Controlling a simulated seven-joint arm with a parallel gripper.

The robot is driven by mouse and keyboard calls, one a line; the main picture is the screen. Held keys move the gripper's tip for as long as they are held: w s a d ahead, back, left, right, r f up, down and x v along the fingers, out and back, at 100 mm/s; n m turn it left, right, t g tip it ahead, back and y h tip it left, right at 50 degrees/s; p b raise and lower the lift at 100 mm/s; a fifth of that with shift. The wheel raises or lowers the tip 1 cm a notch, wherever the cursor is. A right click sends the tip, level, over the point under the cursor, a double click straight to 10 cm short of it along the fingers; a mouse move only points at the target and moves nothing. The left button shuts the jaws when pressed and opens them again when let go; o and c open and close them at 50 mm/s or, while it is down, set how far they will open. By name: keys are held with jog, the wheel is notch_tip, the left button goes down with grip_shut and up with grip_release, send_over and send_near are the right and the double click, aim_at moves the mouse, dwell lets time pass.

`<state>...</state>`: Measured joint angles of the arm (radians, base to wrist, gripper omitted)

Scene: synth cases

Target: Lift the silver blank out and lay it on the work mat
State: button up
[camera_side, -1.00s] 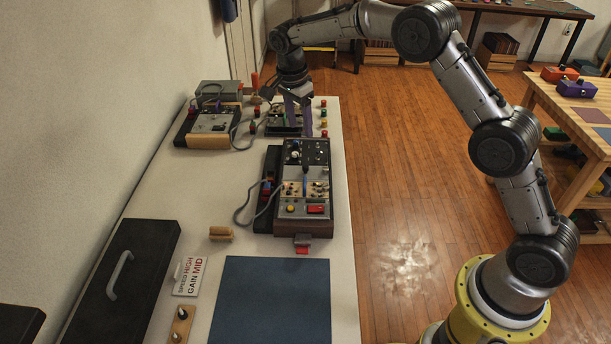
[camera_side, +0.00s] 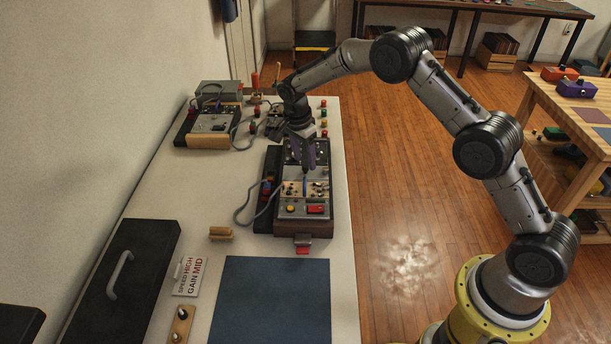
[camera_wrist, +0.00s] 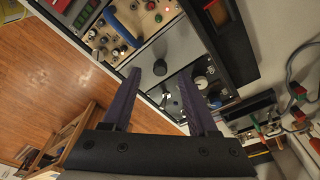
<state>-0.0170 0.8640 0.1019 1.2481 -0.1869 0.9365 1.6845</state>
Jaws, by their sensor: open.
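In the side view my gripper (camera_side: 309,164) hides part of the console. The blue work mat (camera_side: 270,300) lies bare at the table's front.
A second console (camera_side: 208,125) with a cable stands at the back left. The table left of the console is mostly clear.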

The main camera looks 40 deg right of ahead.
notch_tip(320, 180, down, 2)
jog(key=shift+d+f, duration=0.15)
grip_shut()
dwell(1.3)
